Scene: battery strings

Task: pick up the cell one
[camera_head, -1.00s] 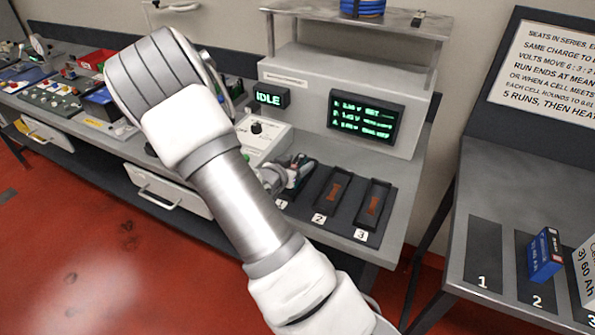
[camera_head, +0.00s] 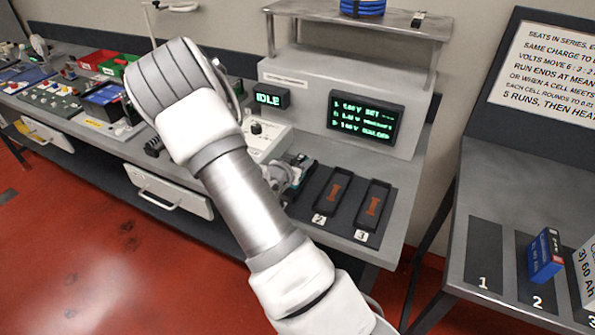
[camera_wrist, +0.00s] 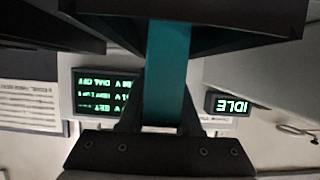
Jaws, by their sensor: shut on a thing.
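My gripper (camera_head: 292,178) is at the left end of the row of seats on the bench, largely hidden behind my arm in the head view. In the wrist view my gripper (camera_wrist: 161,120) is shut on a teal block (camera_wrist: 167,75), apparently cell one, between its two dark fingers. A wide dark shape crosses the top of that view and hides the block's far end. Seat 2 (camera_head: 333,192) and seat 3 (camera_head: 373,205) each show a brown strip inside a dark frame. Seat 1 is mostly covered by my gripper and arm; I cannot tell how far the block is above it.
The tester housing (camera_head: 300,75) stands behind the seats, with an IDLE display (camera_head: 268,99) and a green-text screen (camera_head: 362,118). On the right table (camera_head: 460,262), place 1 (camera_head: 484,255) is bare, a blue box (camera_head: 545,254) stands on place 2, and a white box (camera_head: 588,262) is beside it.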

